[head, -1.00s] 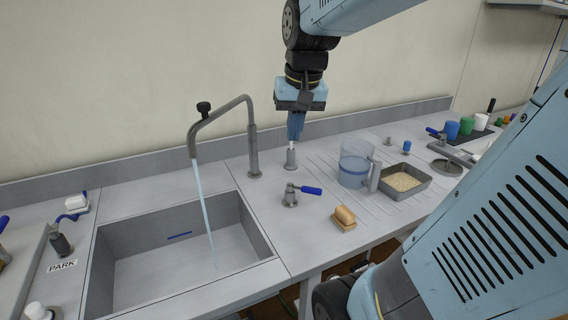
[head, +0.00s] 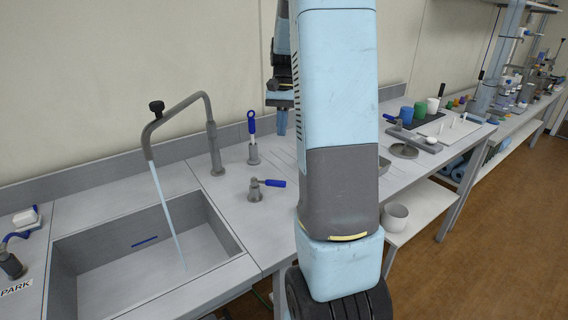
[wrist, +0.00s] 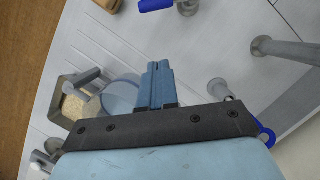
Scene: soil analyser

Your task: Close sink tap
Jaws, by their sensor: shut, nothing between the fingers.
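The grey sink tap (head: 213,150) stands behind the sink, and a stream of water (head: 165,208) runs from its spout into the basin. A grey valve with a blue lever (head: 272,183) stands on the counter right of the sink, its lever pointing right. The lever also shows at the top edge of the wrist view (wrist: 155,5). My gripper (head: 281,125) is shut and empty, above the counter behind the valve and apart from it. Its blue fingers also show in the wrist view (wrist: 157,70). My arm hides part of the counter.
A blue-ringed tool (head: 251,122) stands in a grey holder left of my gripper. A clear jug (wrist: 118,92) and a tray of grains (wrist: 72,105) are near my fingers in the wrist view. The sink (head: 90,240) is at left.

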